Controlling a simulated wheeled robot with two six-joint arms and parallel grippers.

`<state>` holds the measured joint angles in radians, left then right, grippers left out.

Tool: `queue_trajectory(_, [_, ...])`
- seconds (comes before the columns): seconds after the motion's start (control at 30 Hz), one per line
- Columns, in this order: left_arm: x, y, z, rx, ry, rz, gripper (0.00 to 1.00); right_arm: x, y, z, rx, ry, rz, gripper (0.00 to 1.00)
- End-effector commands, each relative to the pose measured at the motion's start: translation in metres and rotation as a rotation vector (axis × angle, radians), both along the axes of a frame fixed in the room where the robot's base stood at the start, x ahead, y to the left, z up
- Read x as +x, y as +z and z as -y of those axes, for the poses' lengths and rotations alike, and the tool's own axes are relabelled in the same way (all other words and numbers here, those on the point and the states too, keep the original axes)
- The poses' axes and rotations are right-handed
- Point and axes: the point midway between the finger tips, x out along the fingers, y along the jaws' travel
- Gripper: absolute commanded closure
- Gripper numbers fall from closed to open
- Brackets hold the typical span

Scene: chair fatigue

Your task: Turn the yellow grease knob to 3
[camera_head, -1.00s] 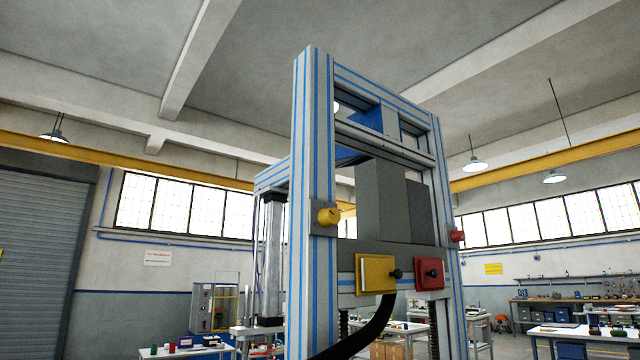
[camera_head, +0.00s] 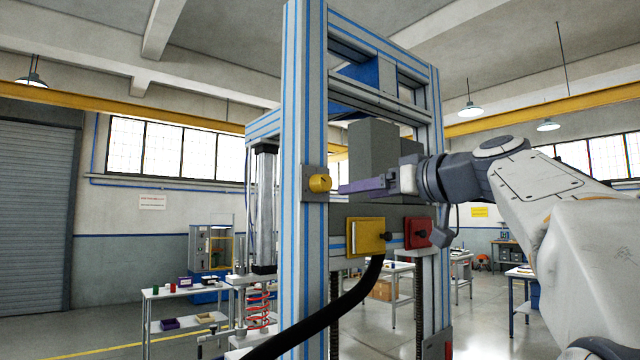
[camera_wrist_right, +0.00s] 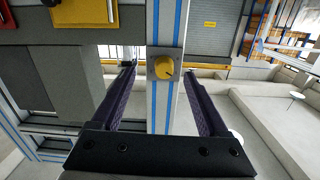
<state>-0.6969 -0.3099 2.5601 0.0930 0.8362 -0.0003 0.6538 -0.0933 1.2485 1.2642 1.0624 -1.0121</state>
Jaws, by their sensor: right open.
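The yellow grease knob (camera_head: 319,183) sits on a grey plate on the front left post of the machine frame. In the right wrist view the knob (camera_wrist_right: 164,68) shows face-on with a small dark pointer mark; I cannot read any numbers around it. My right gripper (camera_head: 345,188) is just to the right of the knob, its purple fingers pointing at it. In the right wrist view my right gripper (camera_wrist_right: 160,80) is open, one finger on each side of the post, with the knob between the fingers near their tips and apparently not touched. My left gripper is not in view.
A yellow box (camera_head: 366,236) and a red box (camera_head: 417,232), each with a black knob, are on the crossbeam below my right gripper. Tables with small parts (camera_head: 180,290) stand behind at left.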

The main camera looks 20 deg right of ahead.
Motion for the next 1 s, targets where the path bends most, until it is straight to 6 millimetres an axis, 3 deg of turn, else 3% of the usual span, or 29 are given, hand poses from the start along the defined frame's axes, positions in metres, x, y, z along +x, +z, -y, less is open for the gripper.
queue_trajectory(0.03, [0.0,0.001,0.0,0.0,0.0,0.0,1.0,-0.005,0.012,-0.002,-0.018,0.007,0.033,0.23])
queue_trajectory(0.17, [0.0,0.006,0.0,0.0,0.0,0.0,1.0,-0.002,0.025,-0.008,-0.033,0.022,0.062,0.23])
queue_trajectory(0.63, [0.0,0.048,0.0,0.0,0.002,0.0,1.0,0.074,0.024,-0.036,-0.03,0.021,0.056,0.23])
queue_trajectory(1.0, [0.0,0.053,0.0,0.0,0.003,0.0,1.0,0.088,0.021,-0.04,-0.031,0.016,0.058,0.23])
